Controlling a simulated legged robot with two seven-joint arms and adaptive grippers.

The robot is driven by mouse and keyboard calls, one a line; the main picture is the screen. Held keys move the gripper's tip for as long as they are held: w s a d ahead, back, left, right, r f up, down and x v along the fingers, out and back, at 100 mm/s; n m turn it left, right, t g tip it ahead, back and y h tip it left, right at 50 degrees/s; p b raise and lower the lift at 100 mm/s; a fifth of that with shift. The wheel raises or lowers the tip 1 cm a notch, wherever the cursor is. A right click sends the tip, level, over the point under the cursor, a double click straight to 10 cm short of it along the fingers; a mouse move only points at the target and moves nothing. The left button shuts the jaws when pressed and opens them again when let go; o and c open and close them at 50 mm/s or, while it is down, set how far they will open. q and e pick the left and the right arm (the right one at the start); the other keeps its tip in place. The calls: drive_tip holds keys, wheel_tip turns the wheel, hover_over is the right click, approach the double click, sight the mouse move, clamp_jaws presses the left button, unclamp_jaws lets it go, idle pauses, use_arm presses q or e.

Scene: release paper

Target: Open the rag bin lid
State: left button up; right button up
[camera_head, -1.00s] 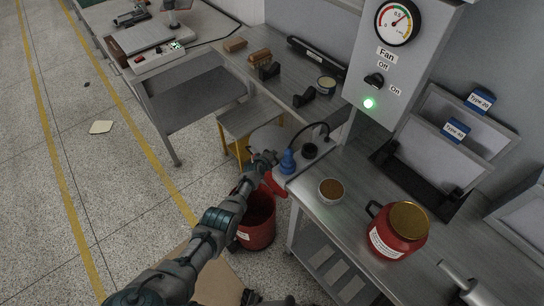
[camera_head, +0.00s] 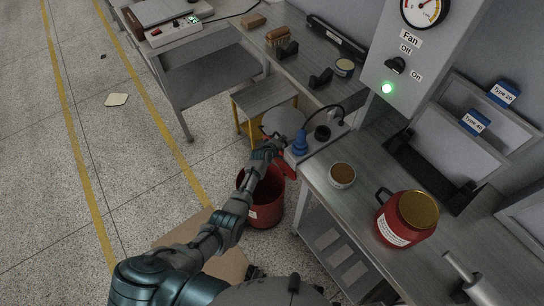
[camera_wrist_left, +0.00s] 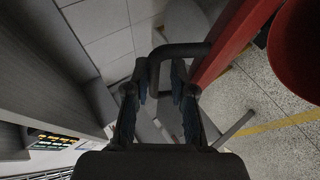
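The red rag bin (camera_head: 266,212) stands on the floor by the workbench, with its dark inside showing. Its red lid (camera_head: 286,170) is raised and tilted at the far right side of the rim; part of it is behind my gripper. My left gripper (camera_head: 272,148) is at the lid's upper edge. In the left wrist view, the fingers (camera_wrist_left: 160,80) stand apart with the dark lid handle (camera_wrist_left: 183,50) reaching between them. The red lid (camera_wrist_left: 232,42) is seen edge-on there, and the bin (camera_wrist_left: 302,50) is at the right. My right gripper is not in view.
The workbench (camera_head: 335,205) beside the bin bears a blue plug (camera_head: 300,143), a bowl (camera_head: 342,175) and a red canister (camera_head: 405,218). A small stool-like table (camera_head: 262,98) stands behind the bin.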

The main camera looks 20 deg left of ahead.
use_arm(q)
drive_tip(key=s+a, duration=0.1)
drive_tip(key=s, duration=0.8)
drive_tip(key=shift+s+a, duration=0.15)
drive_tip(key=shift+a, duration=0.1)
